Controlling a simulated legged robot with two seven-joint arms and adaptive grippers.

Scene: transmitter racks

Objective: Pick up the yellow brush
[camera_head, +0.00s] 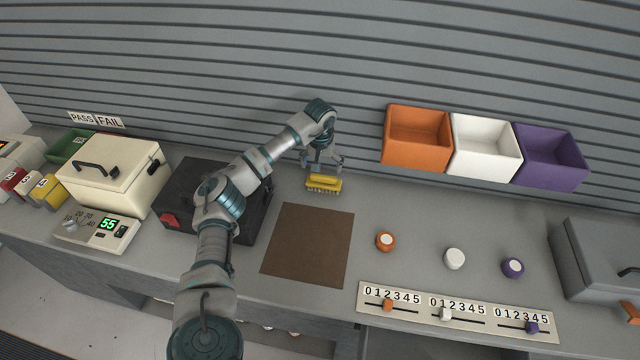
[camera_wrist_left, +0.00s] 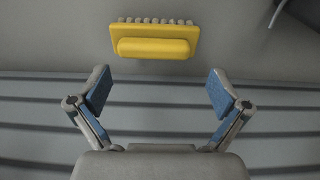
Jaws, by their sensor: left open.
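The yellow brush (camera_head: 323,183) lies on the grey bench, behind the brown mat, with its bristles toward the front. It also shows in the left wrist view (camera_wrist_left: 153,42), beyond the fingertips and centred between them. My left gripper (camera_head: 323,163) is just behind and above the brush in the head view. My right gripper is in neither view.
A brown mat (camera_head: 309,246) lies in front of the brush. Orange (camera_head: 417,138), white (camera_head: 485,147) and purple (camera_head: 550,158) bins are at the back right. Round knobs and a slider panel (camera_head: 455,313) are at right. A dark case (camera_head: 180,190) stands beside my left arm.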

